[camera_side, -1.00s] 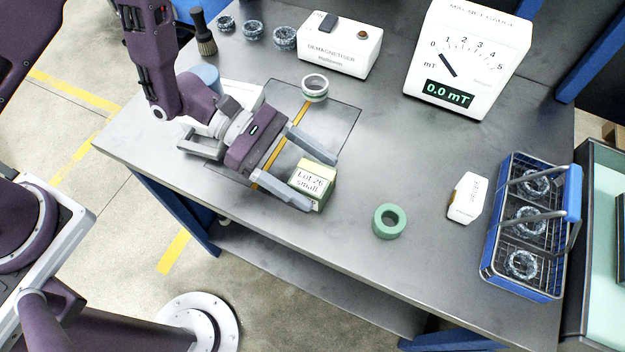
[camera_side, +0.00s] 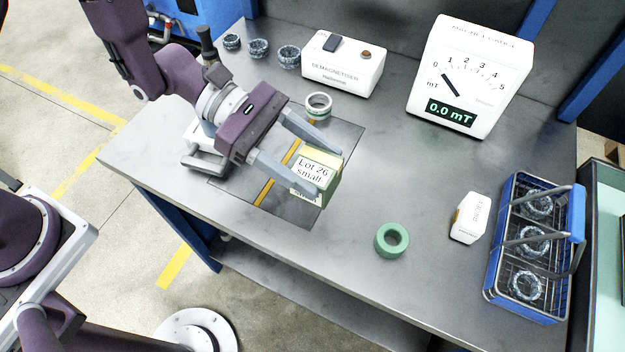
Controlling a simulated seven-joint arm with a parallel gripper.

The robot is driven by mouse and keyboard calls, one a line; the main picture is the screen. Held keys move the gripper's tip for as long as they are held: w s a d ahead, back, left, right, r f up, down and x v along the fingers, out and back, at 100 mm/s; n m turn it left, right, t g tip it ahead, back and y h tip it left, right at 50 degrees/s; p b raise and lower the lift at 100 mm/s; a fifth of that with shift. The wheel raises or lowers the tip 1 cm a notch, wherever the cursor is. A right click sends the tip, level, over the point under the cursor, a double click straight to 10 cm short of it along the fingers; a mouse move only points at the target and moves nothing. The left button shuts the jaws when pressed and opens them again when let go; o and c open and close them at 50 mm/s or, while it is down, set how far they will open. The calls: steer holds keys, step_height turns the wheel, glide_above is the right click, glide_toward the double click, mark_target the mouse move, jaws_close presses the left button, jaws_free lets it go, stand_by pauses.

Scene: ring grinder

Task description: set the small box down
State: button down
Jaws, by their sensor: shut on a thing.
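The small box (camera_side: 311,172) is pale with a green side and yellow top, and its label reads "Lot 26 small". My gripper (camera_side: 330,166) is shut on it, one finger on each side. The box is tilted a little and appears to be over the dark plate with the yellow stripe (camera_side: 264,193) on the bench. Whether its lower edge touches the plate cannot be told. The near finger covers part of the box.
A white-and-green ring (camera_side: 318,105) sits close behind the gripper. A green ring (camera_side: 391,240), a small white block (camera_side: 468,218) and a blue wire basket (camera_side: 486,290) of rings stand to the right. The demagnetiser (camera_side: 343,66) and meter (camera_side: 470,75) stand behind. The bench between is clear.

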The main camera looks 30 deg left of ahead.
steer(key=shift+r, duration=0.85)
steer(key=w+d, duration=0.4)
steer(key=w, duration=0.4)
steer(key=w+d, duration=0.4)
steer(key=w, duration=0.4)
step_height(320, 180, down, 10)
steer(key=shift+r, duration=0.1)
steer(key=shift+c, duration=2.4)
jaws_free()
